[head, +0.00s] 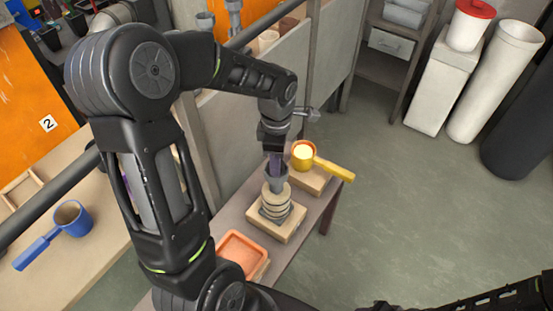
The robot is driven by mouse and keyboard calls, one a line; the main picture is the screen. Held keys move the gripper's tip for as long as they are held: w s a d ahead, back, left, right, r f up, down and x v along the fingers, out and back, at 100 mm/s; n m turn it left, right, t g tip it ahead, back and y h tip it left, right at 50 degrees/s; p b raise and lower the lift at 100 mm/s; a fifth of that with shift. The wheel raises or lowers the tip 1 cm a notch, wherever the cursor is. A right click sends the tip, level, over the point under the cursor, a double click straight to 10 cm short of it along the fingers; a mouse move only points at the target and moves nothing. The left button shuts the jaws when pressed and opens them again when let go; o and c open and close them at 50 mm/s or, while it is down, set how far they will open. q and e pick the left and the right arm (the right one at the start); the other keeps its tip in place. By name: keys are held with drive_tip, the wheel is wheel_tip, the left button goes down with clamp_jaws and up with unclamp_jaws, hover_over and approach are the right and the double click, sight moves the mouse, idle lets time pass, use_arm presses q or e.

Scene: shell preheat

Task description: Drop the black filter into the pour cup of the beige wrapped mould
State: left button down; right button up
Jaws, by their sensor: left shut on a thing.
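The beige wrapped mould (276,205) stands upright on a wooden block on the narrow bench, with a grey pour cup (277,184) on top. My left gripper (276,162) points down right over the cup's mouth, and its fingertips are at or just inside the rim; I cannot tell which. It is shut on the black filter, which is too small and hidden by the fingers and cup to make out. My right gripper is not in view; only a dark part of me shows at the bottom right.
A yellow ladle (329,168) with pale contents sits on a block just behind the mould. An orange tray (242,250) lies in front. A blue ladle (70,218) rests on the left table. A grey partition (252,115) stands behind the bench. The floor at right is clear.

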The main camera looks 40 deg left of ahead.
use_arm(q)
drive_tip(key=c, duration=0.8)
unclamp_jaws()
drive_tip(key=shift+r, duration=0.1)
wheel_tip(320, 180, up, 8)
drive_tip(key=shift+f, duration=0.15)
idle(0.8)
